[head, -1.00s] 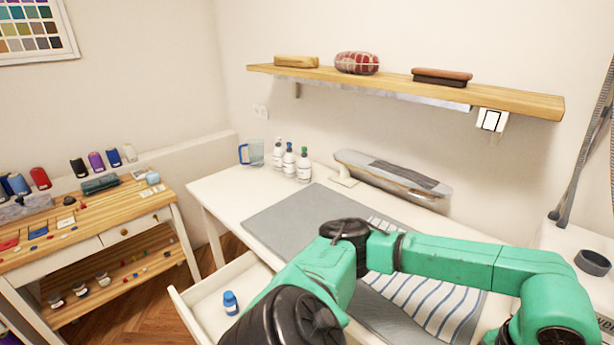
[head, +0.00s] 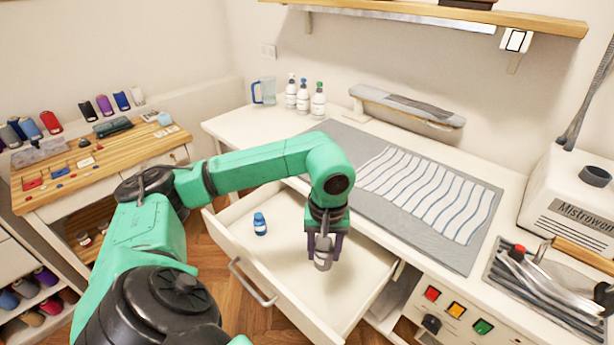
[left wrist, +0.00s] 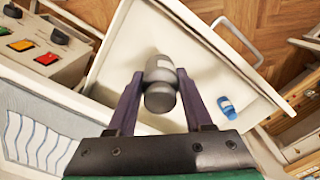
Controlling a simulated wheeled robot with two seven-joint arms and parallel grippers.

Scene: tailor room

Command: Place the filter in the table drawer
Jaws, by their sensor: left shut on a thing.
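The filter, a grey cylinder (head: 323,255), is in my left gripper (head: 322,238), which is shut on it. In the left wrist view the grey filter (left wrist: 160,82) shows between the two fingers (left wrist: 158,92). The table drawer (head: 290,285) is pulled open, and the gripper with the filter hangs over its inside. I cannot tell whether the filter touches the drawer floor. My right gripper is not in view.
The white table (head: 225,127) holds a grey mat with striped cloth (head: 430,195), several bottles and a pressing board (head: 405,108). A control panel (head: 455,310) with coloured buttons is right of the drawer. The drawer floor around the filter is mostly clear.

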